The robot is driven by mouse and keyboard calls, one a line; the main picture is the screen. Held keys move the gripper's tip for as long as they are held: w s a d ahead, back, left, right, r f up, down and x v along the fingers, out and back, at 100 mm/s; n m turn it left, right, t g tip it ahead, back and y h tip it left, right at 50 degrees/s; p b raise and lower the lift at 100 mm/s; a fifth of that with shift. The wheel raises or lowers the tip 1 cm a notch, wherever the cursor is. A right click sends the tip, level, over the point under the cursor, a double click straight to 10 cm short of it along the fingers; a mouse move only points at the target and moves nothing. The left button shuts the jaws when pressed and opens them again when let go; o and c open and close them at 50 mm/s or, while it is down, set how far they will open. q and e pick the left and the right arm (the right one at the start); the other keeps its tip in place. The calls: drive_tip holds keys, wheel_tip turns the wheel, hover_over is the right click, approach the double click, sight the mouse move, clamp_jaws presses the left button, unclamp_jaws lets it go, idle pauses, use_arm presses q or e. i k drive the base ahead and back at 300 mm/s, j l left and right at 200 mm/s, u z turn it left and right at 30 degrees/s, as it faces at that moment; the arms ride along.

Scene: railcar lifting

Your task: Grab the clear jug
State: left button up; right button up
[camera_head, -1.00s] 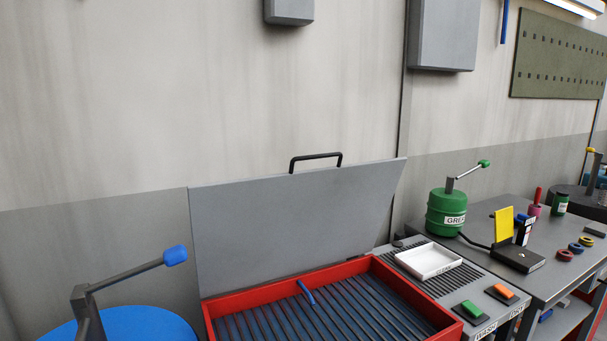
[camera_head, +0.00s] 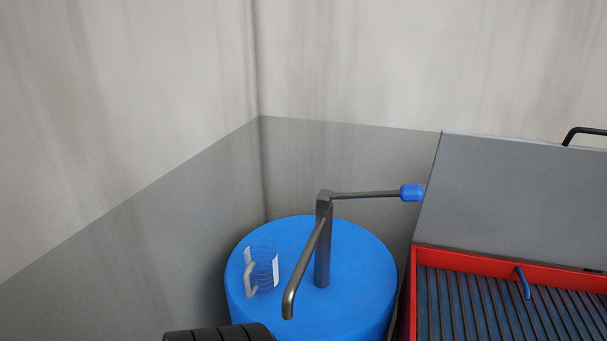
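The clear jug (camera_head: 265,266) stands upright on top of a blue drum (camera_head: 356,285), on the left part of its lid. It is see-through, with a grey handle on its near left side and white marks on its wall. A dark hand pump (camera_head: 323,245) with a spout and a blue-tipped lever rises from the drum to the right of the jug. Neither of my grippers is in view.
A red wash basin (camera_head: 461,256) with a ribbed floor and a raised grey lid (camera_head: 515,195) stands right of the drum. A black ribbed round object (camera_head: 220,333) shows at the bottom edge, in front of the drum. Walls meet in a corner behind the drum.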

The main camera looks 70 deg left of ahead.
sight(261, 276)
drive_tip(key=u, duration=2.45)
drive_tip(key=k, duration=0.1)
